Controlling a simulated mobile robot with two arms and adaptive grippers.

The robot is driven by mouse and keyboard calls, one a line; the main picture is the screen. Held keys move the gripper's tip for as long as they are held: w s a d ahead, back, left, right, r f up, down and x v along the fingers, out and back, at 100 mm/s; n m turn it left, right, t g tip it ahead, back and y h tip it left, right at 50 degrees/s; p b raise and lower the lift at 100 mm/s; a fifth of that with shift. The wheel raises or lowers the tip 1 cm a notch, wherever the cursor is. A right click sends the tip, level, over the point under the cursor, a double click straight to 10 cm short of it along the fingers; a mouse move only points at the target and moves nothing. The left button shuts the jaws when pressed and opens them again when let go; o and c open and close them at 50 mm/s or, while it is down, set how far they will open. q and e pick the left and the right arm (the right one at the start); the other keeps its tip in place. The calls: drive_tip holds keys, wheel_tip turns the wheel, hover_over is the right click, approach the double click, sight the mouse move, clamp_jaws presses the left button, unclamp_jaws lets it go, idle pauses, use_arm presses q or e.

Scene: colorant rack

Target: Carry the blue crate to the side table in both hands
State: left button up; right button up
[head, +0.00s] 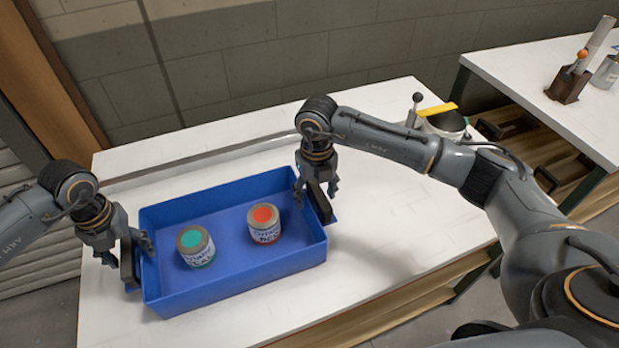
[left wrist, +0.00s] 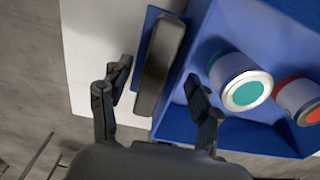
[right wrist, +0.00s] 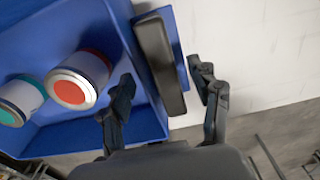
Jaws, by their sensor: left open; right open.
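The blue crate (head: 235,289) sits on the white worktable, with a black handle at each end. Inside it stand a can with a green top (head: 195,246) and a can with a red top (head: 264,224), apart from each other. My left gripper (head: 132,250) is open at the crate's left end; in the left wrist view its fingers (left wrist: 160,98) are on either side of the left handle (left wrist: 160,65). My right gripper (head: 316,190) is open at the right end; in the right wrist view its fingers (right wrist: 165,92) are on either side of the right handle (right wrist: 160,62).
The white worktable (head: 400,240) is bare to the right of the crate. A can with a yellow strip (head: 445,122) stands at its back right. Another white table (head: 560,75) at the far right holds a dark holder (head: 567,86) and cylinders. A wall runs behind.

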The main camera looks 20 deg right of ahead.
use_arm(q)
drive_tip(key=shift+w+r, duration=0.1)
drive_tip(key=shift+r, duration=0.4)
wheel_tip(320, 180, up, 11)
use_arm(e)
wheel_tip(320, 180, up, 12)
idle(0.3)
use_arm(q)
drive_tip(key=shift+f, duration=0.1)
use_arm(e)
drive_tip(key=shift+f, duration=0.1)
